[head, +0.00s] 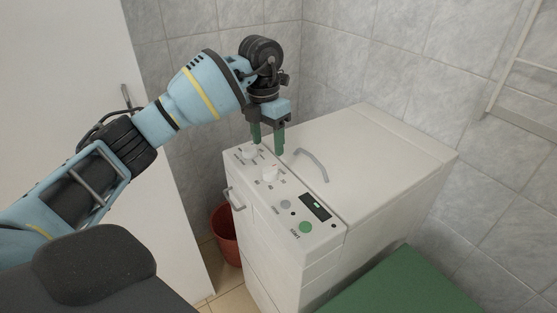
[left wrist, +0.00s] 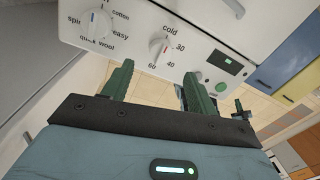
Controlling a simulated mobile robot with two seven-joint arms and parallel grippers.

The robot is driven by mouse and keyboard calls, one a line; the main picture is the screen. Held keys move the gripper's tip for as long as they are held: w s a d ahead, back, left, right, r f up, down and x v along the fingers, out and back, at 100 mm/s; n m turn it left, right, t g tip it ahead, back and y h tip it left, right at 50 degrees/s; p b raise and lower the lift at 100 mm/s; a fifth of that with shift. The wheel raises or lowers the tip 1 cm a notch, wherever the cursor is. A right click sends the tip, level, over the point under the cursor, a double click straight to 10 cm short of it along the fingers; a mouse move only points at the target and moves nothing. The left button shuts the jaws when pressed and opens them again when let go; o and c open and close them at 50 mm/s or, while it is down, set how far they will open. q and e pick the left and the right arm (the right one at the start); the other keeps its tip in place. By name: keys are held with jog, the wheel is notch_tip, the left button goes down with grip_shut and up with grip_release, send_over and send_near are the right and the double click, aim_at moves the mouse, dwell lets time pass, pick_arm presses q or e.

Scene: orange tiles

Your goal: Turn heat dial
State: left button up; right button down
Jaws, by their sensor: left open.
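The heat dial (head: 270,174) is a white knob on the sloping panel of a white washing machine (head: 385,155). In the left wrist view the heat dial (left wrist: 158,46) has cold, 30, 40 and 60 marked around it. My left gripper (head: 267,146) is open and empty, its green fingers pointing down over the panel's back edge. In the left wrist view the dial shows just beyond the gap between the fingertips (left wrist: 158,70), and no contact is visible.
A second, program dial (head: 249,152) sits beside the heat dial. A display (head: 315,206) and a green button (head: 306,227) are farther along the panel. A curved lid handle (head: 312,165) stands up behind. A red bin (head: 226,235) is left of the machine.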

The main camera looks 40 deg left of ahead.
aim_at(269, 167)
pick_arm(q)
jog(key=shift+s+f, duration=0.3)
jog(key=f, duration=0.5)
jog(key=shift+d+f, duration=0.3)
jog(key=shift+f, duration=0.8)
pick_arm(e)
jog(key=shift+s+f, duration=0.15)
jog(key=shift+s, duration=0.5)
pick_arm(q)
jog(key=shift+c, duration=0.2)
jog(key=c, duration=0.9)
pick_arm(e)
jog(key=shift+s, duration=0.15)
